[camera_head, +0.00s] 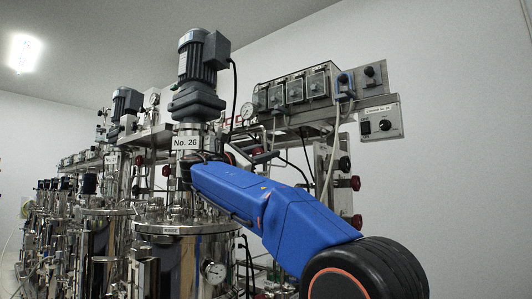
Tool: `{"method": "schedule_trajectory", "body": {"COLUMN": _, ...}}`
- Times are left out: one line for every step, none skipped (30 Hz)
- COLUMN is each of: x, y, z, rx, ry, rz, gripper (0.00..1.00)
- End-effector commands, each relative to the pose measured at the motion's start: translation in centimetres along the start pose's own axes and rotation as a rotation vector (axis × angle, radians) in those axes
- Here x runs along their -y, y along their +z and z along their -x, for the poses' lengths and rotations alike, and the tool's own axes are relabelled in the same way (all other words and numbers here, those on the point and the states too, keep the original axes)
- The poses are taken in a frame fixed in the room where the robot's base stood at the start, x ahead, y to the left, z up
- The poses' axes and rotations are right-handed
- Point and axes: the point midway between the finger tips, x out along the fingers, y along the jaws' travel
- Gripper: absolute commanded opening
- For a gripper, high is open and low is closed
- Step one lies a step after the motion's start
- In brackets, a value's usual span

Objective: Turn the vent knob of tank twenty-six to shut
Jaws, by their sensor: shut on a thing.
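Tank twenty-six (180,258) is a shiny steel vessel at the lower middle, with a pressure gauge on its front. Its "No. 26" label (186,142) sits below the dark grey motor (202,55) on its top. My blue arm comes in from the lower right and points away from me to the area over the tank's lid. My gripper (185,171) is a small dark shape at the arm's far end, just below the label. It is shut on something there. The arm hides much of that spot, and I cannot make out the vent knob or its setting.
A row of similar tanks (95,250) runs back to the left. A steel panel of boxes (296,92) and a control box with a black knob (381,123) are at the right, with hoses and red-capped valves below. The wall at upper right is bare.

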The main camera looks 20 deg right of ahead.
Motion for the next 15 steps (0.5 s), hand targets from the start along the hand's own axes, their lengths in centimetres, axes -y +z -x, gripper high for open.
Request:
{"method": "schedule_trajectory", "body": {"x": 0.00, "y": -0.08, "z": 0.05, "rx": -0.001, "ry": -0.008, "rz": -0.016, "gripper": 0.09}}
{"method": "schedule_trajectory", "body": {"x": 0.02, "y": -0.07, "z": 0.04, "rx": 0.000, "ry": -0.012, "rz": -0.027, "gripper": 0.09}}
{"method": "schedule_trajectory", "body": {"x": 0.05, "y": -0.05, "z": 0.04, "rx": 0.000, "ry": -0.017, "rz": -0.039, "gripper": 0.09}}
{"method": "schedule_trajectory", "body": {"x": 0.08, "y": -0.05, "z": 0.04, "rx": 0.000, "ry": -0.020, "rz": -0.046, "gripper": 0.09}}
{"method": "schedule_trajectory", "body": {"x": 0.10, "y": -0.04, "z": 0.04, "rx": 0.000, "ry": -0.023, "rz": -0.052, "gripper": 0.09}}
{"method": "schedule_trajectory", "body": {"x": 0.13, "y": -0.04, "z": 0.04, "rx": 0.000, "ry": -0.026, "rz": -0.060, "gripper": 0.09}}
{"method": "schedule_trajectory", "body": {"x": 0.14, "y": -0.03, "z": 0.04, "rx": 0.000, "ry": -0.028, "rz": -0.065, "gripper": 0.09}}
{"method": "schedule_trajectory", "body": {"x": 0.15, "y": -0.02, "z": 0.03, "rx": 0.000, "ry": -0.030, "rz": -0.070, "gripper": 0.09}}
{"method": "schedule_trajectory", "body": {"x": 0.16, "y": -0.01, "z": 0.03, "rx": 0.000, "ry": -0.032, "rz": -0.074, "gripper": 0.09}}
{"method": "schedule_trajectory", "body": {"x": 0.17, "y": -0.01, "z": 0.02, "rx": 0.000, "ry": -0.033, "rz": -0.076, "gripper": 0.09}}
{"method": "schedule_trajectory", "body": {"x": 0.17, "y": 0.00, "z": 0.02, "rx": 0.000, "ry": -0.033, "rz": -0.078, "gripper": 0.09}}
{"method": "schedule_trajectory", "body": {"x": 0.17, "y": 0.00, "z": 0.02, "rx": 0.000, "ry": -0.034, "rz": -0.079, "gripper": 0.09}}
{"method": "schedule_trajectory", "body": {"x": 0.18, "y": 0.01, "z": 0.01, "rx": 0.000, "ry": -0.034, "rz": -0.080, "gripper": 0.09}}
{"method": "schedule_trajectory", "body": {"x": 0.18, "y": 0.02, "z": 0.01, "rx": 0.000, "ry": -0.034, "rz": -0.080, "gripper": 0.09}}
{"method": "schedule_trajectory", "body": {"x": 0.18, "y": 0.02, "z": 0.01, "rx": 0.000, "ry": -0.034, "rz": -0.080, "gripper": 0.09}}
